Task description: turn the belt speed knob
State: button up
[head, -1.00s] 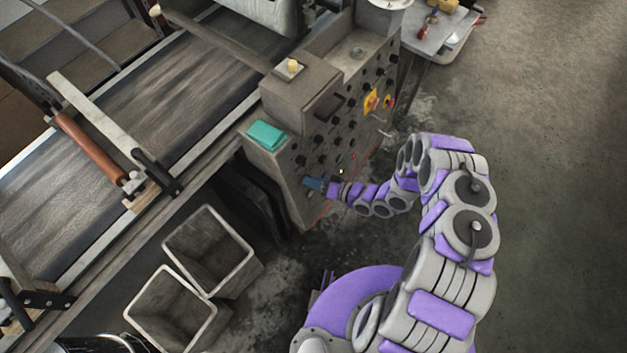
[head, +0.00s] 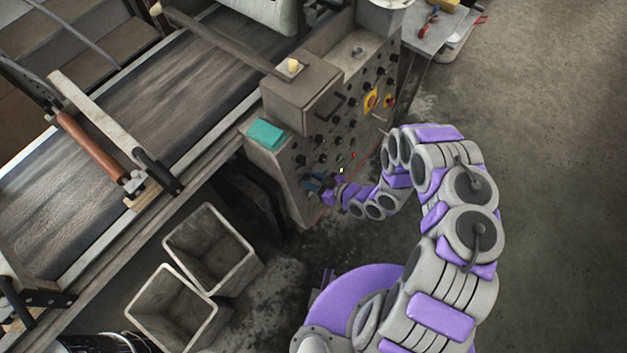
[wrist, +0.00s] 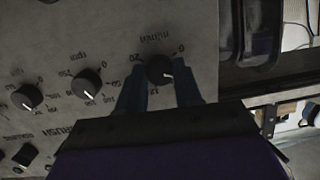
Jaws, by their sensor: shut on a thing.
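The belt speed knob (wrist: 159,69) appears to be the black round knob with a white pointer line in the wrist view, on the grey control panel (wrist: 110,30). The print beside it reads "m/min", with 0 and 20 on its scale. My gripper (wrist: 160,84) has its two blue fingers on either side of this knob, shut on it. In the head view my gripper (head: 314,184) is at the lower left of the control panel's face (head: 300,205). The knob is hidden behind the fingers there.
Other black knobs (wrist: 87,83) (wrist: 27,97) sit beside it on the panel. A yellow and red switch (head: 371,101) is higher up. The conveyor belt (head: 150,110) is left, two open bins (head: 210,247) (head: 175,308) below.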

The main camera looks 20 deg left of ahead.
jog(key=shift+n, duration=0.9)
jog(key=shift+t, duration=0.3)
jog(key=o, duration=1)
jog(key=shift+o, duration=0.2)
jog(key=v, duration=1.7)
jog(key=shift+r, duration=0.2)
jog(key=shift+d, duration=0.1)
